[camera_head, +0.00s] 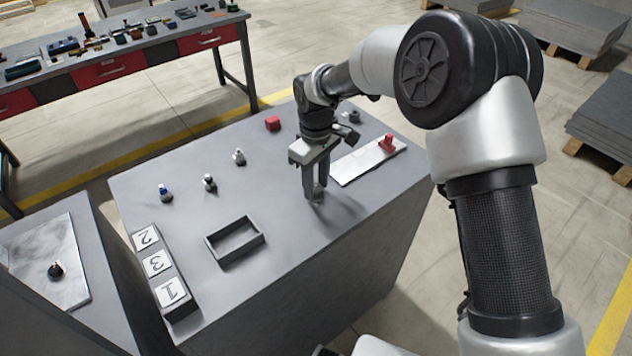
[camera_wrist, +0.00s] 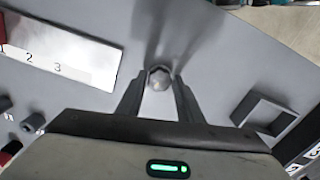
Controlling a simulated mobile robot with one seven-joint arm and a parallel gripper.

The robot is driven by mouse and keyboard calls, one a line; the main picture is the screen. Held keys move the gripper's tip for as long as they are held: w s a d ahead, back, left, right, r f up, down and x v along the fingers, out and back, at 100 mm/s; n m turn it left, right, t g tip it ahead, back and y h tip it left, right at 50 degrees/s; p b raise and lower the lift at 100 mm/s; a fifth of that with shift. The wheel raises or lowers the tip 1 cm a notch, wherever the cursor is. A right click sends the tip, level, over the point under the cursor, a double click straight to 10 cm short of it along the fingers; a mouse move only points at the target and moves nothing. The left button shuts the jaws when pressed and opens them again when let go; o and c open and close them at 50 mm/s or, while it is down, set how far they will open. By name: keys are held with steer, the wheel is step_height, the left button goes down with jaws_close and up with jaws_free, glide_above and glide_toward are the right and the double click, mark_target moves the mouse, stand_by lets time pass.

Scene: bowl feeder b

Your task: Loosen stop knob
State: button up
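My gripper (camera_head: 315,193) points down at the grey panel top, left of the white plate. In the wrist view its two fingertips (camera_wrist: 160,72) are on either side of a small pale grey knob with a faceted outline (camera_wrist: 158,79). They appear to touch it on both sides. I take this to be the stop knob, though no label shows on it. In the head view the fingers mostly hide it. The white plate (camera_head: 355,168) carries a red lever (camera_head: 387,143); in the wrist view the plate (camera_wrist: 70,60) shows the digits 2 and 3.
An open dark tray (camera_head: 222,257) and a strip of tiles numbered 2, 3, 1 (camera_head: 166,297) lie to the left. Several small switches (camera_head: 209,182) and a red block (camera_head: 272,123) stand behind. A workbench (camera_head: 160,45) with tools is at the back left.

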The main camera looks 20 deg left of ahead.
mark_target(316, 187)
steer(key=shift+o, duration=1.1)
step_height(316, 187, up, 18)
steer(key=shift+f+p, duration=0.25)
steer(key=shift+p, duration=0.2)
